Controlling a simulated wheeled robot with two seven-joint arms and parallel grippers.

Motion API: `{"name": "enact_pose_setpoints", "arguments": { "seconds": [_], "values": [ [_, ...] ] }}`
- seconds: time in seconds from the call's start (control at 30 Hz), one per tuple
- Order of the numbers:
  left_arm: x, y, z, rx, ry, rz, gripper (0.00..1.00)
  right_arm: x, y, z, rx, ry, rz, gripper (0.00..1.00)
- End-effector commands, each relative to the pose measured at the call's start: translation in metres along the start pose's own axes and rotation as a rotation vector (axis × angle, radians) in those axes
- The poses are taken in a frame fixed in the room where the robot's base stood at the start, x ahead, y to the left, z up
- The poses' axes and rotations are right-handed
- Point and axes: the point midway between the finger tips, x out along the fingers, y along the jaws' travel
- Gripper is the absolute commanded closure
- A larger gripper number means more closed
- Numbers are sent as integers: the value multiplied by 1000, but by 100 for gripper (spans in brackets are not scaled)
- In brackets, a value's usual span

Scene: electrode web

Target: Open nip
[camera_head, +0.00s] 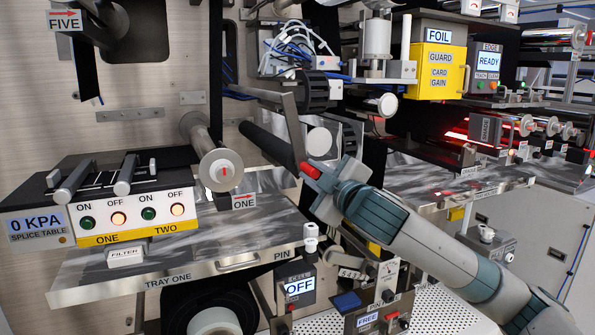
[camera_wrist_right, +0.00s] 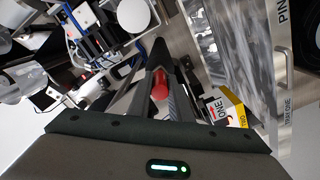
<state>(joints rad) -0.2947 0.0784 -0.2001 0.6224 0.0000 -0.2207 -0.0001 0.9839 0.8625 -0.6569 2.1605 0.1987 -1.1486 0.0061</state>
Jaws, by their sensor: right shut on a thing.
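The nip's lever is a grey metal bar (camera_head: 293,125) that slants down to a red grip (camera_head: 309,170), in the middle of the head view. A dark roller (camera_head: 266,143) lies beside the bar. My right gripper (camera_head: 317,176) is shut on the red grip. In the right wrist view the red grip (camera_wrist_right: 160,85) shows between the two dark fingers of the right gripper (camera_wrist_right: 161,81). The finger contact is partly hidden in the head view. My left gripper is not in view.
Tray one (camera_head: 170,273) and the splice table box (camera_head: 100,212) with lit buttons are at the left. A pale roller (camera_head: 220,168) sticks out just left of the lever. The yellow guard box (camera_head: 436,70) is at upper right. A box reading OFF (camera_head: 299,288) is below.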

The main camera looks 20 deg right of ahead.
Motion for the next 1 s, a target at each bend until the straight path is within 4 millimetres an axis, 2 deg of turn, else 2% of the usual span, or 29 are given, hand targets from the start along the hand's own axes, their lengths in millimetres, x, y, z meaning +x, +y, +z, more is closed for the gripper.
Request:
{"name": "enact_pose_setpoints", "arguments": {
  "seconds": [0.03,0.3,0.77,0.8,0.83,0.87,1.0],
  "values": [
    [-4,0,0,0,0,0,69,0,7,3,-29,-2,2,100],
    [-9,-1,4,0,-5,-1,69,0,19,12,-19,-1,3,100],
    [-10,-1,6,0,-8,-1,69,0,23,13,-17,0,7,100],
    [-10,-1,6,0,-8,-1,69,0,24,13,-17,0,7,74],
    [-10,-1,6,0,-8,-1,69,0,24,13,-17,1,8,67],
    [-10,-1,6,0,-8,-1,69,0,23,13,-17,1,7,63],
    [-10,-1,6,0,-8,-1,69,0,22,13,-18,0,4,63]
  ]
}}
